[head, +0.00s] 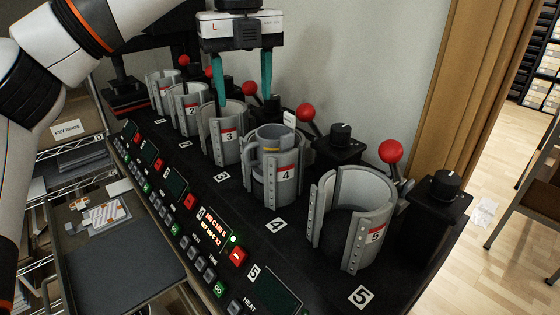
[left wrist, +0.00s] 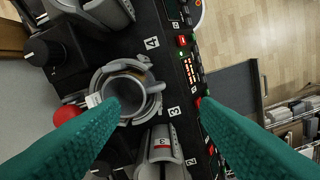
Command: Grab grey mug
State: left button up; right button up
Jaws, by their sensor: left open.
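The grey mug (head: 274,140) stands upright inside mug press 4 (head: 290,172), its rim just above the press wall and its handle on the left in the head view. In the left wrist view the mug (left wrist: 126,92) is seen from above, with its handle pointing right. My left gripper (head: 242,98) is open and empty, with teal fingers pointing down, above and behind the mug near presses 3 and 4. In the left wrist view its fingers (left wrist: 158,112) are spread wide, one on each side of the picture. My right gripper is not in view.
Presses 3 (head: 226,150) and 5 (head: 352,225) flank press 4; press 5 looks empty. Red-knobbed levers (head: 306,113) and black dial posts (head: 341,133) stand behind the presses. Panel display 4 (head: 213,225) is lit. A wall rises close behind the row.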

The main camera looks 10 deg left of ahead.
aim_at(252, 144)
pick_arm(q)
jog(key=f, duration=0.1)
jog(key=w+d+f, duration=0.1)
jog(key=shift+f, duration=0.3)
jog(key=f, duration=0.3)
jog(key=shift+s+a+f, duration=0.2)
jog(key=shift+a, duration=0.15)
jog(key=shift+s+a+f, duration=0.1)
jog(key=shift+f, duration=0.25)
jog(key=shift+f+p, duration=0.7)
jog(key=shift+f, duration=2.4)
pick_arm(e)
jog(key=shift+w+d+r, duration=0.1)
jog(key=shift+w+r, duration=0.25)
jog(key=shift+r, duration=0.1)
pick_arm(q)
jog(key=shift+d, duration=0.2)
jog(key=c, duration=0.9)
jog(key=shift+c, duration=1.6)
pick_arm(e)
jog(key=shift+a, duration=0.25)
